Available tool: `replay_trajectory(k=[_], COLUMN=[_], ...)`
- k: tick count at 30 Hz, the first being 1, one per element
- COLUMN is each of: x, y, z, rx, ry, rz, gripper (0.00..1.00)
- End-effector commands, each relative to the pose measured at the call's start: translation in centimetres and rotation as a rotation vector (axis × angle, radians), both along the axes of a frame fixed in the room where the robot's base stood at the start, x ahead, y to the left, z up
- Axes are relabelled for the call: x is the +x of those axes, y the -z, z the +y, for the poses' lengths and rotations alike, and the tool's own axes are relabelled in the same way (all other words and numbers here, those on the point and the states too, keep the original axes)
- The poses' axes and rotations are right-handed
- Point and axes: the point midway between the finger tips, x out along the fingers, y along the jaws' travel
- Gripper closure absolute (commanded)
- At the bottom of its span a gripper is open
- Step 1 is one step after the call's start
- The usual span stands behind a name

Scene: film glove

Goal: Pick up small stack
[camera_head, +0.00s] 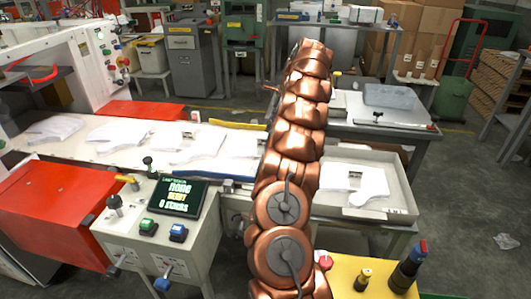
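White glove-shaped film stacks lie flat on the long belt table: one at the left (55,130), one in the middle (118,135) and one nearer my arm (192,146). Another white stack (355,181) lies in a shallow grey tray (400,202) right of my arm. I cannot tell which is the small stack by thickness. My copper arm rises through the middle of the view and covers part of the table between belt and tray. I cannot make out my gripper or its fingers.
A yellow surface (345,280) with bottles (408,268) is at front right. A grey bin (390,95) sits on the table behind.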

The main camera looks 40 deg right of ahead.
Motion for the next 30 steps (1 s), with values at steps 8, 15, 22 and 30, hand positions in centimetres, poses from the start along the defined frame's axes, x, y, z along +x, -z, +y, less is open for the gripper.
replay_trajectory(k=[8, 15, 22, 30], x=[0.3, 0.7, 1.0, 1.9], y=[1.5, 2.6, 4.1, 7.2], z=[0.1, 0.2, 0.6, 1.0], rx=[0.006, 0.000, 0.005, 0.004], ry=[0.011, 0.012, 0.010, 0.011], rz=[0.005, 0.001, 0.005, 0.004], gripper=[0.61, 0.61, 0.61, 0.61])
